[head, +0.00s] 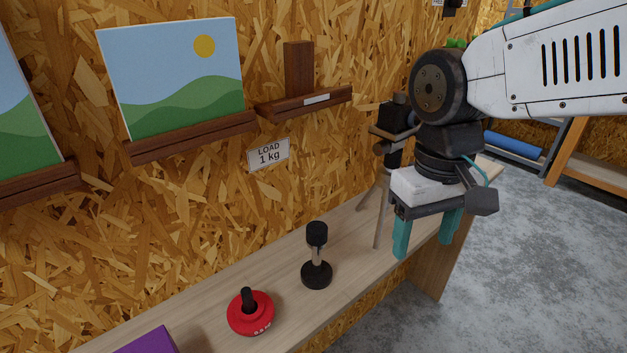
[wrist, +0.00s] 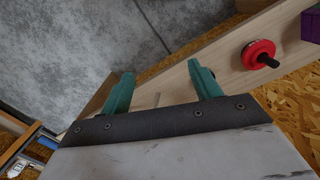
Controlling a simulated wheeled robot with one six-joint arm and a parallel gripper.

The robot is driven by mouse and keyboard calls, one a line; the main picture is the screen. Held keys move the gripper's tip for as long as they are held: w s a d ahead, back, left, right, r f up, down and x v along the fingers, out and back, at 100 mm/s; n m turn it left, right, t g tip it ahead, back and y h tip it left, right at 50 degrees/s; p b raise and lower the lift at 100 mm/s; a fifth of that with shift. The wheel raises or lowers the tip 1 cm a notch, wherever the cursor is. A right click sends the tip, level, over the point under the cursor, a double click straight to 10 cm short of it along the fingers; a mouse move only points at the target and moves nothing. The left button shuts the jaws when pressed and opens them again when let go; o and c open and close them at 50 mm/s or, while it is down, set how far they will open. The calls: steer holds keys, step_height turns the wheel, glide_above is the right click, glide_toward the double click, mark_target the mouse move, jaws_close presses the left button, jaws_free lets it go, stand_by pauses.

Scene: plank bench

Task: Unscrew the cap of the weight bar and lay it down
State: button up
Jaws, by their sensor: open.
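The weight bar (head: 316,257) stands upright on the bench in the head view, a grey rod on a round black base. Its black cap (head: 317,233) sits on top of the rod. My gripper (head: 425,240) is to the right of the bar, pointing down with its teal fingers apart and nothing between them. It is clear of the bar. The wrist view also shows the open gripper (wrist: 160,73). I cannot make out the bar there.
A red weight disc (head: 238,314) with a black peg lies left of the bar; it also shows in the wrist view (wrist: 249,54). A purple block (head: 148,343) is at the near left. A tripod (head: 382,190) stands behind my gripper. A "LOAD 1 kg" sign (head: 268,154) hangs on the wall.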

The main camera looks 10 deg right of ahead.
glide_above(316, 226)
steer(key=s+d, duration=0.2)
steer(key=s, duration=0.1)
step_height(316, 226, down, 2)
steer(key=w+a, duration=0.1)
steer(key=w+a+r, duration=0.1)
steer(key=w, duration=0.1)
steer(key=shift+r+m+t, duration=0.1)
steer(key=shift+m+t, duration=0.2)
steer(key=shift+s+f, duration=0.1)
steer(key=shift+f, duration=0.1)
step_height(316, 226, down, 7)
steer(key=shift+f, duration=0.2)
steer(key=c, duration=1.1)
steer(key=shift+n, duration=1.3)
steer(key=shift+c, duration=0.2)
